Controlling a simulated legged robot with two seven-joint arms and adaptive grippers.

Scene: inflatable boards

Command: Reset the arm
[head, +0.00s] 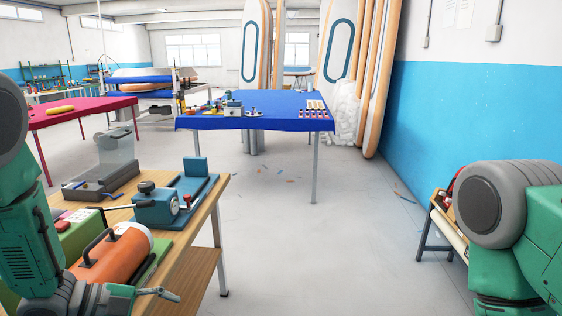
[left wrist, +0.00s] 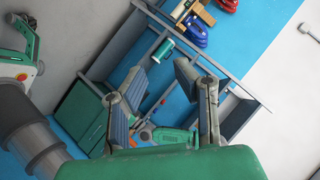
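My left gripper (left wrist: 158,78) shows in the left wrist view with its two grey fingers spread apart. Nothing is between the fingertips. It is over a grey-framed rack (left wrist: 223,67) with blue panels; I cannot tell the height between them. In the head view, my left arm (head: 28,235) is folded at the left edge beside the wooden workbench. My right arm (head: 515,215) is bent at the lower right edge, and its gripper is out of view.
The workbench (head: 212,200) holds an orange tank (head: 115,255), a blue-grey device (head: 157,205) and a grey bin (head: 100,180). A blue table (head: 270,122) stands ahead. A small bench (head: 437,220) is near my right arm. The middle floor (head: 290,240) is mostly clear.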

